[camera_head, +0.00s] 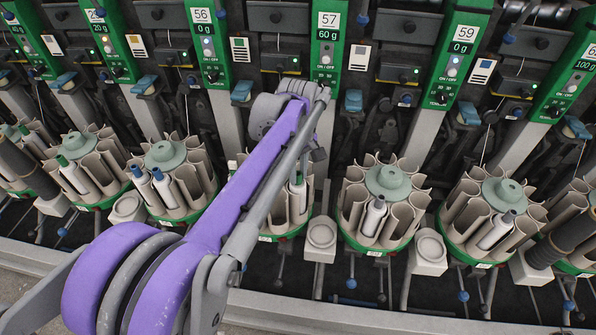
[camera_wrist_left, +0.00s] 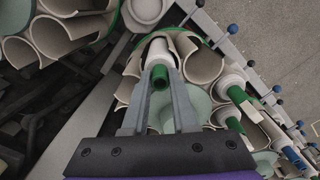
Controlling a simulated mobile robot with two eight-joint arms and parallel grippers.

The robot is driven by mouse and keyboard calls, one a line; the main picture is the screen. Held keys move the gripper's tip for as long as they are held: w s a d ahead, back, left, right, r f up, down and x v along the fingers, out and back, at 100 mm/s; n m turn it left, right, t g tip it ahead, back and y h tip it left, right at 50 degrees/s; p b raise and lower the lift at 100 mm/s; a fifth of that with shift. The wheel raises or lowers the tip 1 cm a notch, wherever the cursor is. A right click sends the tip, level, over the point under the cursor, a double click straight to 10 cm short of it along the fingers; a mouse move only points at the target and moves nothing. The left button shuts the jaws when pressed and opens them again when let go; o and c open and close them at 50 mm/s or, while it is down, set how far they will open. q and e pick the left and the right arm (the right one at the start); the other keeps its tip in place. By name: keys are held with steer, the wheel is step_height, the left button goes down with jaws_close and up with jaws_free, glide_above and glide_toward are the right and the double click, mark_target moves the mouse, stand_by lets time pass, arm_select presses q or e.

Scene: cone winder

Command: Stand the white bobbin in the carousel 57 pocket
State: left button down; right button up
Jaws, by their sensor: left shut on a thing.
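The carousel under the 57 sign (camera_head: 327,20) is mostly behind my left arm in the head view; its beige pockets (camera_head: 302,217) show beside the arm. In the left wrist view, my left gripper (camera_wrist_left: 160,74) is shut on the white bobbin (camera_wrist_left: 160,50), which has a green tip between the fingers. The bobbin's white body points away from the gripper at a beige curved pocket (camera_wrist_left: 187,45) of the carousel. The pocket wall surrounds its far end in this view; I cannot tell how deep it sits. My right gripper is not in view.
Other bobbins with green tips (camera_wrist_left: 239,95) stand in neighbouring pockets, close to the right finger. The carousel's pale green hub (camera_wrist_left: 204,103) is just beside that finger. Neighbouring carousels (camera_head: 385,182) stand on the right and left. A row of blue-knobbed levers (camera_head: 351,284) runs along the front.

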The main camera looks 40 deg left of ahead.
arm_select(q)
steer(key=c, duration=0.6)
jaws_free()
steer(key=shift+r, duration=0.1)
step_height(320, 180, up, 11)
steer(key=shift+f+p, duration=0.2)
steer(key=shift+p, duration=0.55)
